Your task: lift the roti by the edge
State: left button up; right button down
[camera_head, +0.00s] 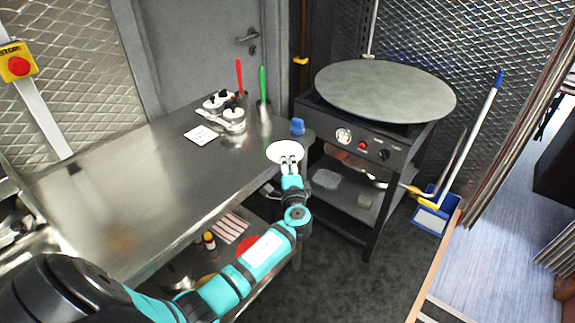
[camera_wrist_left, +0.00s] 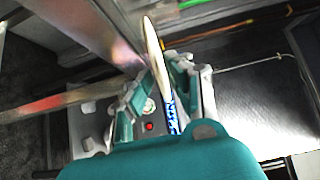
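The roti appears as a pale round disc (camera_head: 285,149) by the front right corner of the steel counter in the head view. My left gripper (camera_head: 289,163) is at its lower edge. In the left wrist view the disc (camera_wrist_left: 152,42) stands nearly edge-on between the fingers of the left gripper (camera_wrist_left: 161,70). The fingertips converge on both its faces, and the gripper looks shut on it. A narrow blue-and-white patterned strip (camera_wrist_left: 172,115) shows between the fingers; I cannot tell what it is. My right gripper is not in view.
The steel counter (camera_head: 130,190) is mostly bare in front. A blue object (camera_head: 297,126) stands just behind the disc. A condiment stand (camera_head: 233,122) and a white card (camera_head: 200,136) are farther back. To the right is a stove with a large round griddle (camera_head: 385,90).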

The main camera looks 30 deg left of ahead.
pick_arm(q)
jog(key=shift+c, duration=0.2)
grip_shut()
notch_tip(320, 180, up, 3)
jog(key=shift+f+p, duration=0.2)
jog(key=shift+p, duration=0.75)
jog(key=s+d+r+p, duration=0.5)
jog(key=s+d, duration=0.4)
jog(key=s, duration=0.1)
jog(key=shift+s+p, duration=0.35)
jog(key=shift+p, duration=0.05)
